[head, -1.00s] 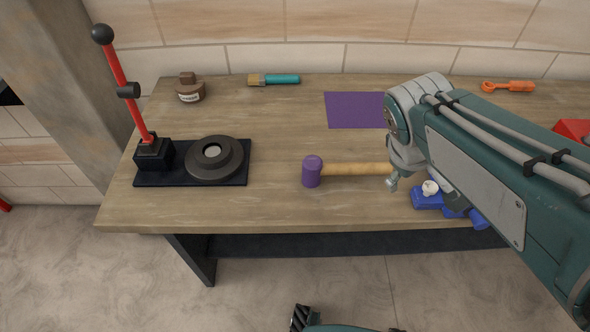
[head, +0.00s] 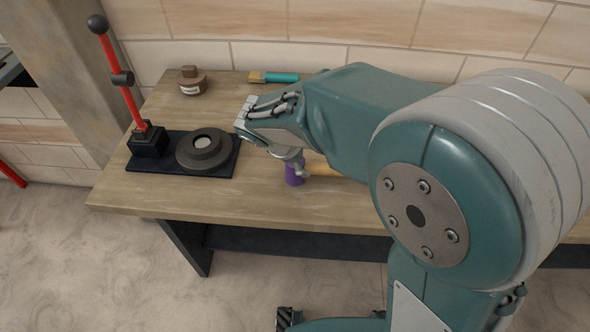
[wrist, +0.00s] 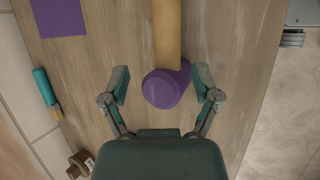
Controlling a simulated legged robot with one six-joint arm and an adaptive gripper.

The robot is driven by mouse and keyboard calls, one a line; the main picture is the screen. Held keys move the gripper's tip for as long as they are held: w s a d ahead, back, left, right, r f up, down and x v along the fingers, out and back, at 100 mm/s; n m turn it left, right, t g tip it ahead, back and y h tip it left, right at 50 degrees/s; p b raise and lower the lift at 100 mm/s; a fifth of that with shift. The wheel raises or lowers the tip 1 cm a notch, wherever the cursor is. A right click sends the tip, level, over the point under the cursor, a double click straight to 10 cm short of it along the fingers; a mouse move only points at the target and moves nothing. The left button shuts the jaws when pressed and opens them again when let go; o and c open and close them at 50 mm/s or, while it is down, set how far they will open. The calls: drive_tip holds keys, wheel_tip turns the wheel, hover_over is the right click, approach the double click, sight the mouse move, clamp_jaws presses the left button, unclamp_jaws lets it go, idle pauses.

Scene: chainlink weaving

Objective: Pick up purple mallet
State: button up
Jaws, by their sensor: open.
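The mallet has a purple head (wrist: 162,90) and a light wooden handle (wrist: 167,30). It lies on the wooden workbench. In the wrist view the head sits between the two fingers of my gripper (wrist: 161,88), with a gap on each side, and the handle runs away toward the top of the picture. My gripper is open and holds nothing. In the head view my arm hides most of the mallet; part of the purple head (head: 294,175) and a bit of the handle (head: 322,169) show below my wrist.
A press with a red lever (head: 117,88) and a dark round disc (head: 205,149) stands on the bench (head: 180,205) at left. A brown object (head: 193,80) and a teal-handled brush (head: 273,77) lie at the back. A purple sheet (wrist: 60,15) shows in the wrist view.

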sight(312, 166)
drive_tip(key=x, duration=0.3)
drive_tip(key=s+x, duration=0.1)
drive_tip(key=x, duration=0.1)
drive_tip(key=shift+w+d+f, duration=0.15)
drive_tip(key=shift+f, duration=0.15)
drive_tip(key=shift+w+f, duration=0.15)
drive_tip(key=shift+f, duration=0.2)
drive_tip(key=shift+c, duration=0.4)
clamp_jaws()
